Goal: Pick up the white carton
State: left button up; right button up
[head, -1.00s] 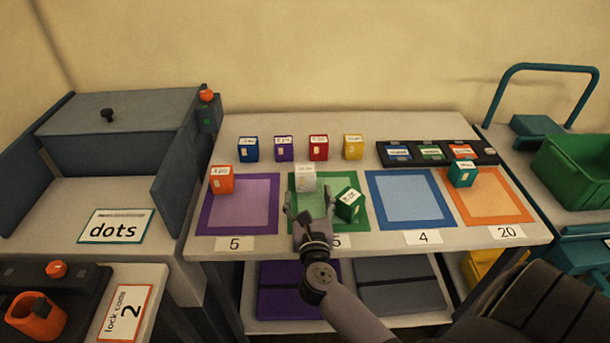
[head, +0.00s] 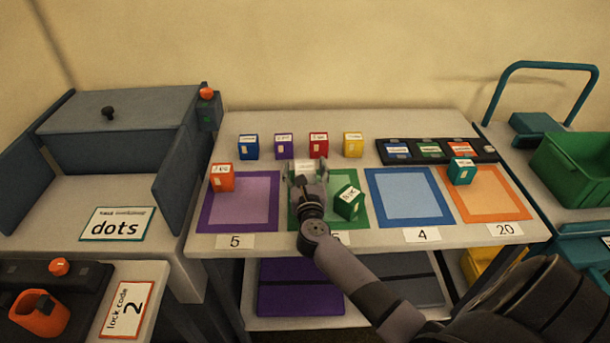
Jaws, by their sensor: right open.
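The white carton (head: 305,166) stands at the back of the green-bordered square (head: 353,222) on the table. Only its upper part shows, as my right gripper covers the rest. My right gripper (head: 306,177) is open, with its fingers around or just in front of the carton. I cannot tell whether the fingers touch it. A green carton (head: 348,202) sits tilted just right of the gripper, inside the same square. My left gripper is not in view.
Blue (head: 248,147), purple (head: 284,147), red (head: 318,146) and yellow (head: 353,145) cartons stand in a row behind. An orange carton (head: 222,178) is on the purple square, and a teal carton (head: 461,171) on the orange square. The blue square (head: 410,197) is empty.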

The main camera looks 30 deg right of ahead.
jog(key=shift+c, duration=0.4)
jog(key=c, duration=1.2)
